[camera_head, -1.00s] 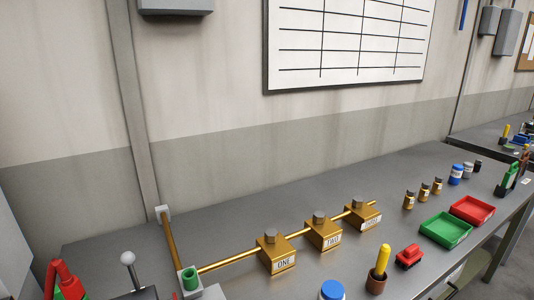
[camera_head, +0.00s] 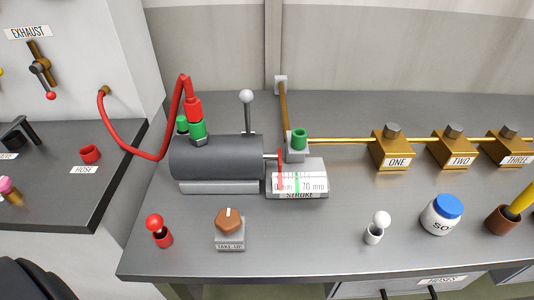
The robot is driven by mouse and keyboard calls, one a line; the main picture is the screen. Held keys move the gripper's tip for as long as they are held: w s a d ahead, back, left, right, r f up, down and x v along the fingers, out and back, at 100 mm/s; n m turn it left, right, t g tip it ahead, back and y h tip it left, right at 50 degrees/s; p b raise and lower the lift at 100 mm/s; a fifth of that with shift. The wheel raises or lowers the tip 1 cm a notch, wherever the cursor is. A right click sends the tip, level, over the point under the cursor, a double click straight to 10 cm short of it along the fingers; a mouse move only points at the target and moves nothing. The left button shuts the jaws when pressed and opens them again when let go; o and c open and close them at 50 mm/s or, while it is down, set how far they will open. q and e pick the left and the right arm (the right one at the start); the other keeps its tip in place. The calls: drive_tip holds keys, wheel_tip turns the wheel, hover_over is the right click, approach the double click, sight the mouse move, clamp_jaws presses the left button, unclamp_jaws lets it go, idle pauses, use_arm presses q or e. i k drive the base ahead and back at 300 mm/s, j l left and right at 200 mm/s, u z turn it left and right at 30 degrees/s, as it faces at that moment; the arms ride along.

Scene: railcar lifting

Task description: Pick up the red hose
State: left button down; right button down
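The red hose (camera_head: 131,151) runs from a brass fitting on the pale cabinet wall at the left. It sags in a loop, then rises to a bend and comes down into a red connector (camera_head: 194,108). The connector sits upright on a green fitting (camera_head: 198,129) on top of the dark grey cylinder (camera_head: 215,157). A red ring-shaped holder (camera_head: 90,154) with a HOSE label stands on the left bench. Neither gripper shows; only a dark part, probably mine, is at the lower left corner.
Brass blocks (camera_head: 393,148) line the right. The front middle bench is clear.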

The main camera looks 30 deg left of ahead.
sight(192, 105)
drive_tip(key=u, duration=1.45)
